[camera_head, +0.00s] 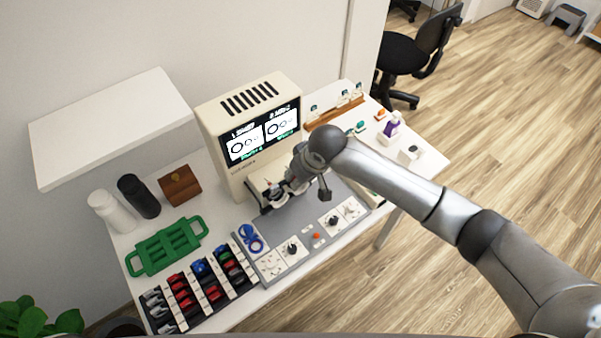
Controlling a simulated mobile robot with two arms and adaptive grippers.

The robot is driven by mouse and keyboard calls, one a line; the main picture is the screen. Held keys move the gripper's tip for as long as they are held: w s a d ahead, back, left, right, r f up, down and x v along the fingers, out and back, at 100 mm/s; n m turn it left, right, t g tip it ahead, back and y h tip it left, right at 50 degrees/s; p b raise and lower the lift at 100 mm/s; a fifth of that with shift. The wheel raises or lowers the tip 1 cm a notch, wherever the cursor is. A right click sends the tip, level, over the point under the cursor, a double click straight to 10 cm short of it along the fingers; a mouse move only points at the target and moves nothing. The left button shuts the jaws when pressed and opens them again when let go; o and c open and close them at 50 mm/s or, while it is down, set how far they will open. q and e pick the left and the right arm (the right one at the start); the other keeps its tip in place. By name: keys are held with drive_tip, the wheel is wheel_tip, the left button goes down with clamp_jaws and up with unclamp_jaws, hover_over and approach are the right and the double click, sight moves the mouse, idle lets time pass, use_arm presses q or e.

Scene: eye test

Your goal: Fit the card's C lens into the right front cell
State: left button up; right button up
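My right arm comes in from the right. Its gripper (277,192) is at the front of the cream eye-test machine (219,117), over the light ledge below its screen; the fingertips are small and partly hidden, so I cannot tell whether they hold a lens. The machine's dark screen (262,136) shows two white panels with ring figures, too small to read. A rack of lenses (206,287) at the front left has rows of grey, red, blue and green pieces. Neither the card nor the right front cell can be made out clearly. My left gripper is not in view.
A grey panel (292,234) with white dial plates and a red button lies before the machine. Blue ring-shaped handles (251,239), a green tray (167,246), a white bottle (111,211), a black bottle (138,196) and a brown box (180,186) stand left. Small items occupy the right end.

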drive_tip(key=shift+f, duration=0.9)
drive_tip(key=o, duration=0.8)
drive_tip(key=v, duration=1.2)
drive_tip(key=shift+w, duration=0.1)
